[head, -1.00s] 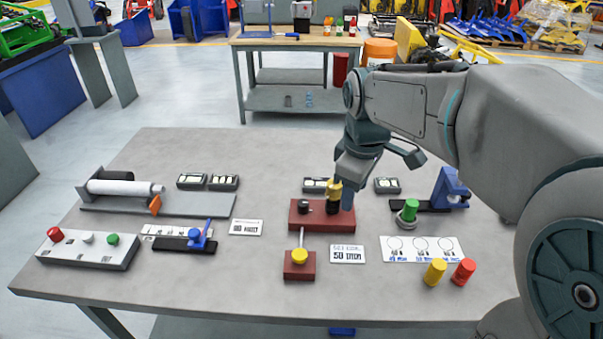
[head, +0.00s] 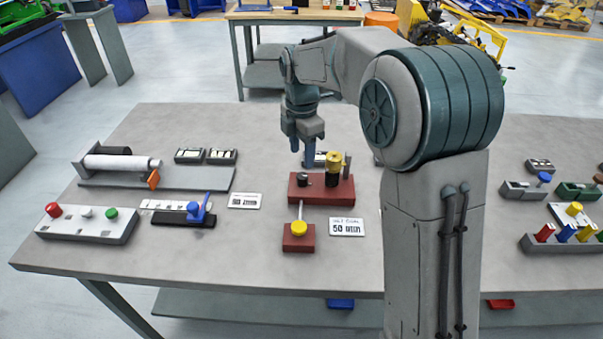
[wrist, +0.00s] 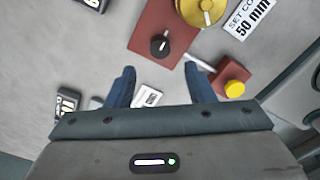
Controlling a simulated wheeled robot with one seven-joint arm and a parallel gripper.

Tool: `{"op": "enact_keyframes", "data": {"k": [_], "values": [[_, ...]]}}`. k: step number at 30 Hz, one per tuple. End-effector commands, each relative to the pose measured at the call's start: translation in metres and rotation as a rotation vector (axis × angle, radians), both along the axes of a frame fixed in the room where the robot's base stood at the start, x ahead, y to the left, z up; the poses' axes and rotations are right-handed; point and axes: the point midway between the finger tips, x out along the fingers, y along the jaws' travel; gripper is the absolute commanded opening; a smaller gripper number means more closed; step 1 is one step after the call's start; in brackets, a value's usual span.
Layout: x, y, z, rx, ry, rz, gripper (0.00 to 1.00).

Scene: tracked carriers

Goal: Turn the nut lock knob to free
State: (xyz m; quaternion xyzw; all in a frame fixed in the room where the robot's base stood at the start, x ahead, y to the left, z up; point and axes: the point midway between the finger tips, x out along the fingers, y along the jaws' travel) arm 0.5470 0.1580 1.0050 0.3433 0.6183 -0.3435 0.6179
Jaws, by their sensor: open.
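A small black knob with a white pointer line (wrist: 160,45) sits on a red block (wrist: 146,22). In the head view the black knob (head: 303,180) is on the left part of the same red block (head: 322,195). Beside it stands a larger yellow knob (head: 334,159) on a dark post, also in the wrist view (wrist: 203,8). My gripper (head: 300,150) is open and empty, above and behind the black knob. In the wrist view its two blue fingers (wrist: 161,82) are apart, with the black knob beyond their tips, roughly centred between them. Nothing touches the fingers.
A button box (head: 88,223) and a grey roller fixture (head: 155,178) are at left. My arm hides much of the table's right side.

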Motion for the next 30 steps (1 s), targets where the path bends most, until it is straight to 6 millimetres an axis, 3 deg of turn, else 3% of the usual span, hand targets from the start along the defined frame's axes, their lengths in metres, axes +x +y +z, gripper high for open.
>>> {"op": "enact_keyframes", "data": {"k": [6,12,24,29,30], "values": [[-0.001,0.000,-0.046,-0.002,0.005,-0.001,0.49],[-0.001,0.000,-0.069,-0.001,0.002,-0.001,0.49],[0.000,0.000,-0.076,0.001,-0.001,-0.002,0.49],[0.000,0.000,-0.076,0.001,-0.001,-0.002,0.04],[0.000,0.000,-0.076,0.001,-0.001,-0.002,0.04]]}}
